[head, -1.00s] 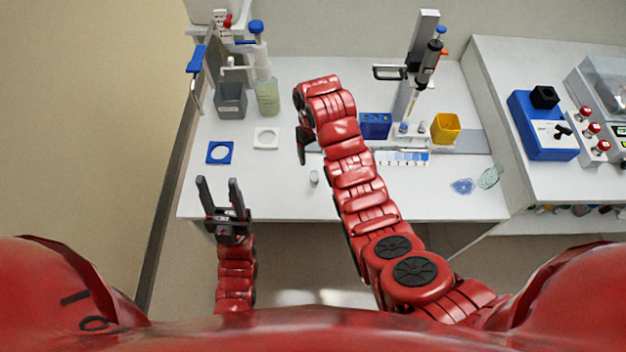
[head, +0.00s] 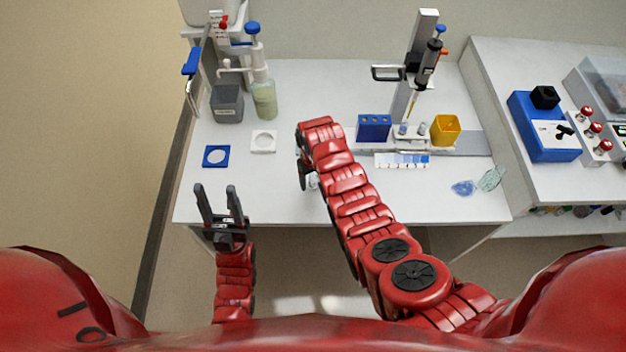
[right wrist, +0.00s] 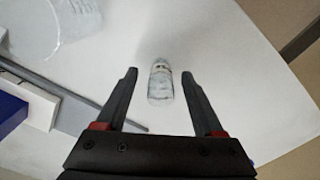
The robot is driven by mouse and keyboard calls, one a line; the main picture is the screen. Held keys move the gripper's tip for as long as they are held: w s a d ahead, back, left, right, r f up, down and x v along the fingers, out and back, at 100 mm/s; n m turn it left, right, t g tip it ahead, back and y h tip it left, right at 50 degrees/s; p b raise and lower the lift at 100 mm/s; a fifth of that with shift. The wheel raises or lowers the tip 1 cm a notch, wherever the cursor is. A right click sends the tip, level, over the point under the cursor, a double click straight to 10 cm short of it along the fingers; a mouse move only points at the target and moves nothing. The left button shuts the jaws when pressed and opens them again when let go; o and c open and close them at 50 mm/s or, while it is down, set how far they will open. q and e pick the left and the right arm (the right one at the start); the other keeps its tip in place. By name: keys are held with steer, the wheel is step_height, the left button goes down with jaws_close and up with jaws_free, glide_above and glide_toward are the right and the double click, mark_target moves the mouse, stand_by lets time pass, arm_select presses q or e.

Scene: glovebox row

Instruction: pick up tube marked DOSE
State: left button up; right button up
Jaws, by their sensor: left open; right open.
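A small clear tube (right wrist: 160,84) with a whitish body is in the right wrist view, in line with the space between my right gripper's fingertips (right wrist: 159,77). No finger visibly touches it, and I cannot read a DOSE mark on it. In the head view the tube (head: 313,182) is mostly hidden beside my right arm, near the front of the bench. My right gripper (head: 303,180) is open there, pointing down and partly hidden by its own arm. My left gripper (head: 216,190) is open and empty at the bench's front left edge.
A blue rack (head: 374,128), a white holder (head: 410,141) with small vials and a yellow bin (head: 445,130) stand behind my right arm. A blue square (head: 216,156) and a white square (head: 263,141) lie at left.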

steer(key=shift+s+f, duration=0.1)
steer(key=shift+f, duration=0.55)
steer(key=shift+c, duration=0.3)
jaws_close()
